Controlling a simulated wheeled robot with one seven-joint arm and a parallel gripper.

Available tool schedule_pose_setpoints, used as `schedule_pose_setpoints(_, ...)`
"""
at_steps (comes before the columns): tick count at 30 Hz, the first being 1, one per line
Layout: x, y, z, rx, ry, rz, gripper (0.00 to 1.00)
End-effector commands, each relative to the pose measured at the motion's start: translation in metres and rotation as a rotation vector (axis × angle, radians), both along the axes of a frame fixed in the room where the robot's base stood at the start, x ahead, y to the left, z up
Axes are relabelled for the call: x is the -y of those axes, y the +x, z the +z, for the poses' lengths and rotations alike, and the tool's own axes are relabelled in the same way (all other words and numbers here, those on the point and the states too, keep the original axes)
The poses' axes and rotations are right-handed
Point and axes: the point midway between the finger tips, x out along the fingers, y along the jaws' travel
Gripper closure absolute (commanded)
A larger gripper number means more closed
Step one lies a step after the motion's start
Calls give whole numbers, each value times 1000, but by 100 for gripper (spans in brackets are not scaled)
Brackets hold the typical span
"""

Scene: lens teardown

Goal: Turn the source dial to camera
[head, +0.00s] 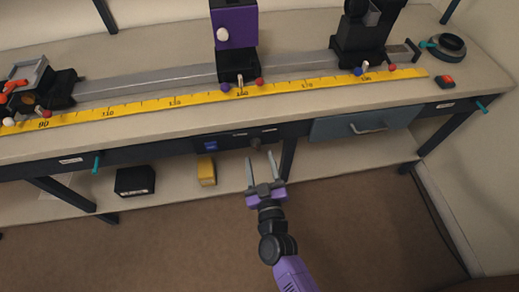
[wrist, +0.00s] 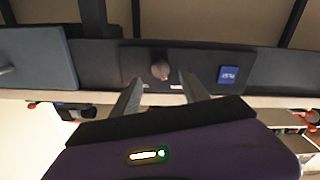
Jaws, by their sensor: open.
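The source dial (head: 255,143) is a small dark round knob on the black control panel (head: 232,139) under the bench's front edge. In the wrist view the dial (wrist: 159,70) shows as a brownish-grey knob, with small white labels beside it that are too small to read. My gripper (head: 263,170) is open, its two grey fingers pointing at the panel just below the dial in the head view. In the wrist view the dial lies between the fingers (wrist: 160,88) and beyond their tips, apart from them as far as I can tell.
A blue button (wrist: 229,75) sits on the same panel. A grey-blue drawer (head: 365,123) with a handle is to the right. A yellow block (head: 206,171) and a black box (head: 135,180) stand on the lower shelf. A purple unit (head: 235,30) stands on the rail above.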

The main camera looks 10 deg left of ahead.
Motion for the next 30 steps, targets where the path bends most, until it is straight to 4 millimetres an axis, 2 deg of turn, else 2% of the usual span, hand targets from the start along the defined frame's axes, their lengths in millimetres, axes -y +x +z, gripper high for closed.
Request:
schedule_pose_setpoints(3,-6,19,0,3,1,1,48)
schedule_pose_setpoints(9,-12,40,-1,0,1,1,48)
schedule_pose_setpoints(20,-13,45,0,-1,2,1,48)
schedule_pose_setpoints(28,-13,45,0,-1,2,1,99)
schedule_pose_setpoints(30,-13,45,0,-1,2,1,100)
